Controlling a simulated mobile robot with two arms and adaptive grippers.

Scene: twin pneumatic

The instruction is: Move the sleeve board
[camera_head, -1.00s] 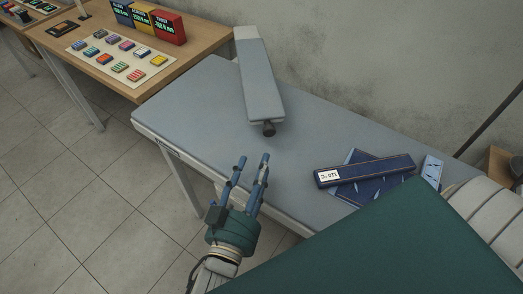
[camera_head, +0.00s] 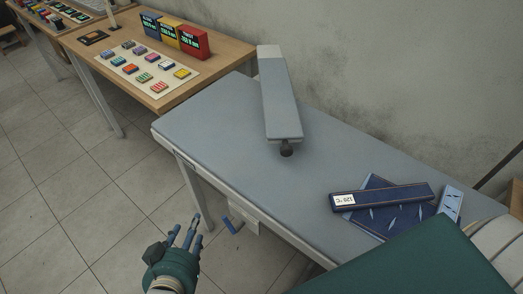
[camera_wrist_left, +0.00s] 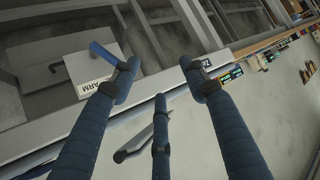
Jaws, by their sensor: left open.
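The sleeve board (camera_head: 280,98) is a long, narrow grey padded board with a dark knob (camera_head: 286,151) under its near end. It stands on the grey padded table (camera_head: 215,135), its far end towards the wall. My left gripper (camera_head: 183,232) has blue fingers and a dark green palm. It is open and empty, off the table's near side and well apart from the sleeve board. Its spread fingers also show in the left wrist view (camera_wrist_left: 155,82). My right gripper is not in view.
A dark blue bar (camera_head: 385,197) lies over a blue patterned piece (camera_head: 405,216). A wooden table (camera_head: 120,40) stands left. The middle table surface is clear.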

